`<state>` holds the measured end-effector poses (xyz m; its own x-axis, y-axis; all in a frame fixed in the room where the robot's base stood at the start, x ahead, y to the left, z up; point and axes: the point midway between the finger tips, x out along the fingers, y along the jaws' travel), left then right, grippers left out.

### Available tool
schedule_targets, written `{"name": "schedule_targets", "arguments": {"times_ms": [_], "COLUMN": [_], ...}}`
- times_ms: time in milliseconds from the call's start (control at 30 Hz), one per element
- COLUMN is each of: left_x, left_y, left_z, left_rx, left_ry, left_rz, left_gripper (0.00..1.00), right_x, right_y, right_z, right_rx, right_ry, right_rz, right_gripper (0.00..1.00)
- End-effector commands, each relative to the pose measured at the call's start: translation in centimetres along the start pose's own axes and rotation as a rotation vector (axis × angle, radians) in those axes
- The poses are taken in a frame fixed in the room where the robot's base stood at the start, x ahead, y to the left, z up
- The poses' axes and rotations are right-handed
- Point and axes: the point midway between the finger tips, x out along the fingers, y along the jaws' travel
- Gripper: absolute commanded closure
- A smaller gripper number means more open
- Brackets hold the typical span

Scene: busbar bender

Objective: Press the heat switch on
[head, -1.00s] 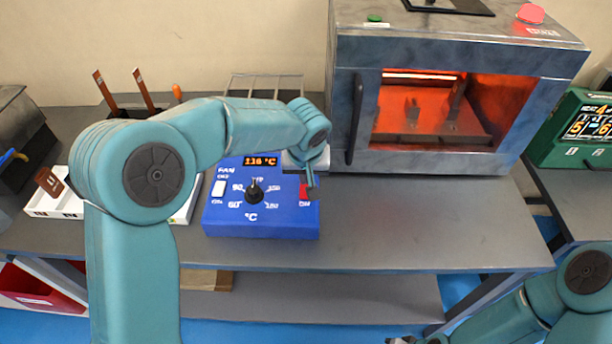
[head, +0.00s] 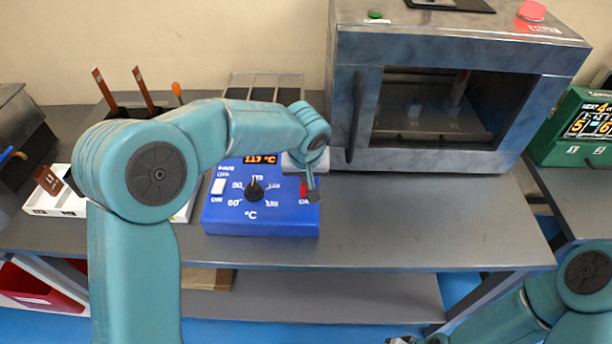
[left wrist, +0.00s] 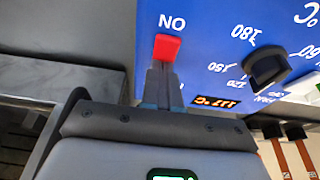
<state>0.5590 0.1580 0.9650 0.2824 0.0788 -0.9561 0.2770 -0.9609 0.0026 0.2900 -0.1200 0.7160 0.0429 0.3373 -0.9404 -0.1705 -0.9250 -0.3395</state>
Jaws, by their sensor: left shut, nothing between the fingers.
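The blue control box (head: 222,222) stands on the bench with a dial, a white fan switch and a lit orange temperature display. Its red heat switch (head: 304,188) is partly hidden behind my left gripper (head: 313,196). In the left wrist view the red switch (left wrist: 167,47) sits beside an "ON" label, and the shut, empty fingertips (left wrist: 163,72) are right at its near edge. I cannot tell whether they touch it. The oven (head: 460,155) behind has a dark window. Only a small dark part of my right gripper (head: 400,340) shows at the bottom edge.
A white tray (head: 40,207) with a brown piece lies left of the box. A green display unit (head: 572,145) is at the right. The bench right of the box is clear.

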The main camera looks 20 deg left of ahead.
Motion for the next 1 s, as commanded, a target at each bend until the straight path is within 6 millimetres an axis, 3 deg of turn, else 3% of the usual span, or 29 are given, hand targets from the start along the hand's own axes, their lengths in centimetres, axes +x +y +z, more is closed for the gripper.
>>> {"name": "schedule_targets", "arguments": {"times_ms": [300,667,967,1000], "left_x": [-0.1,-0.6,-5.0,-5.1], "left_y": [0.0,-0.1,-1.0,-0.8], "left_z": [1.8,1.5,0.1,0.4], "left_rx": [0.003,0.002,0.001,0.003], "left_ry": [-0.013,-0.008,-0.010,-0.007], "left_rz": [-0.005,-0.003,-0.004,-0.002], "left_gripper": [1.00,1.00,1.00,1.00], "right_x": [1.3,1.0,-1.8,-0.8], "right_y": [0.5,0.4,-0.6,-0.3], "right_z": [0.0,0.0,0.0,0.0], "right_rx": [0.000,0.000,0.000,0.000], "right_ry": [0.000,0.000,0.000,0.001], "right_rz": [0.000,0.000,0.000,0.000], "right_gripper": [0.57,0.57,0.57,0.57]}}
